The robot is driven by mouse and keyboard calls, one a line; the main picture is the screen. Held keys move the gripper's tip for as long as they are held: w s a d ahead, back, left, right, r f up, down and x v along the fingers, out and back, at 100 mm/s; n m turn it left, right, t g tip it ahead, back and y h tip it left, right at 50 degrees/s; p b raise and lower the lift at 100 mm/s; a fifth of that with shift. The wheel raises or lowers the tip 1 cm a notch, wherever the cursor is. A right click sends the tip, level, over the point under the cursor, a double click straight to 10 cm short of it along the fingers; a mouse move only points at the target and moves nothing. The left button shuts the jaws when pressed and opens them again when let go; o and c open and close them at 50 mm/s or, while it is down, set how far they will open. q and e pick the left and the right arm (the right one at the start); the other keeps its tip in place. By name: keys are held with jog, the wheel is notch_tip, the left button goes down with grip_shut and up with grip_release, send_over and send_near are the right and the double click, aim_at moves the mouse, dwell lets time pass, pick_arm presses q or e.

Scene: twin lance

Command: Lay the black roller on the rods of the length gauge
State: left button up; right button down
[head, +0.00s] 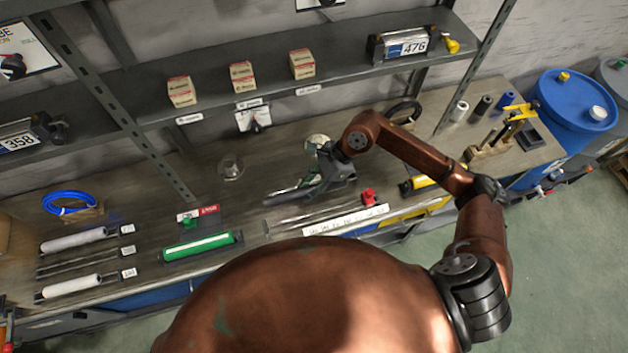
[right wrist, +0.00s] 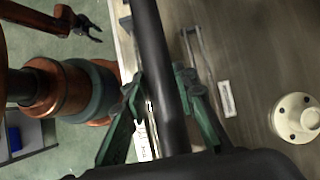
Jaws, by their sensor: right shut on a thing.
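The black roller (right wrist: 152,45) is a long dark cylinder. My right gripper (head: 312,182) is shut on it, and the green fingers (right wrist: 160,88) press on both sides of it in the right wrist view. The roller is held above the bench, behind the length gauge in the head view. The gauge has thin metal rods (head: 318,217), a white scale (head: 345,220) along its front and a red slider (head: 368,197) at its right. The arm and roller hide part of the gauge. My left gripper (right wrist: 91,27) shows only in the right wrist view, with its fingers apart and empty.
A green roller in a tray (head: 198,246) lies left of the gauge. White rollers (head: 72,240) lie further left. A clear round piece (head: 231,167) stands behind. A shelf (head: 350,80) with small boxes runs above the bench.

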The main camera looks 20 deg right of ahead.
jog(key=s+a+r, duration=0.2)
jog(key=s, duration=0.2)
jog(key=shift+w+d+f+b, duration=0.1)
jog(key=shift+d+f+b, duration=0.7)
jog(key=shift+f, duration=0.65)
jog(key=shift+s+d+f+b, duration=0.1)
jog(key=shift+d+f+b, duration=0.7)
jog(key=shift+f, duration=0.65)
jog(key=shift+w+d+f+b, duration=0.1)
jog(key=shift+d+f+b, duration=0.7)
jog(key=shift+f, duration=0.65)
jog(key=shift+a+f+b, duration=0.1)
jog(key=shift+f+b, duration=0.6)
jog(key=shift+f, duration=0.15)
jog(key=shift+f+b, duration=0.8)
jog(key=shift+f, duration=0.1)
jog(key=c, duration=1.5)
grip_release()
